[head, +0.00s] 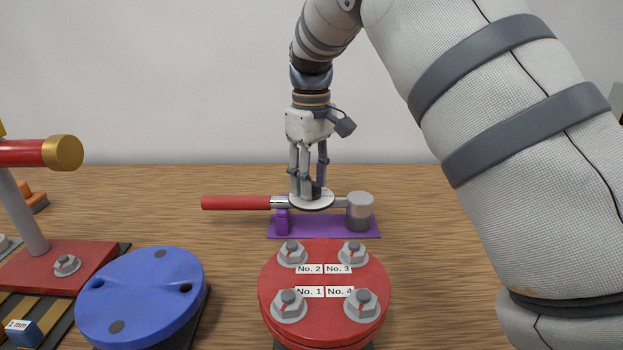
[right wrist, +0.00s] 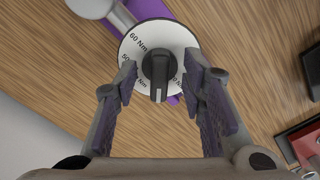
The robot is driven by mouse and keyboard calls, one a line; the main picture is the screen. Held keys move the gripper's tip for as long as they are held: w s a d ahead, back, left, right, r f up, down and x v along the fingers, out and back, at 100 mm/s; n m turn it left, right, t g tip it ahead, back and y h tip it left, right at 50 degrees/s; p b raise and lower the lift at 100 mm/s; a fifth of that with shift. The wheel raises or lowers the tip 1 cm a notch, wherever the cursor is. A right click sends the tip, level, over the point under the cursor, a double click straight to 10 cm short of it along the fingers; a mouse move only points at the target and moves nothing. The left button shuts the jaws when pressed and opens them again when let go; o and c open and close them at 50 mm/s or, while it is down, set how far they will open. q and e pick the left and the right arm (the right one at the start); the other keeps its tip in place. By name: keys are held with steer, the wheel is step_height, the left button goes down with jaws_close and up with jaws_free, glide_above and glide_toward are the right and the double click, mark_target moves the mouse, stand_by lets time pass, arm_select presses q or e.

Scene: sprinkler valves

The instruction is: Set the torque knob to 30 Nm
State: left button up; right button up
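The torque wrench lies across a purple stand (head: 325,230), with a red handle (head: 235,203) at left and a grey cylindrical head (head: 360,208) at right. Its round white dial (head: 325,203) sits mid-shaft. In the right wrist view the dial (right wrist: 140,45) shows 60 Nm and 50 Nm; other markings are partly covered by the fingers. The black torque knob (right wrist: 158,68) is at its centre, its grip bar pointing down in that view. My right gripper (head: 311,186) points down over the dial. Its fingers are open on either side of the knob, with gaps visible. My left gripper is out of view.
A red round flange (head: 325,265) with several bolts labelled No. 1 to No. 4 stands in front of the wrench. A blue disc (head: 140,295) is at front left. A red stand with a gold-capped red bar (head: 62,153) is further left.

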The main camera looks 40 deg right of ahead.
steer(key=shift+r, duration=3.05)
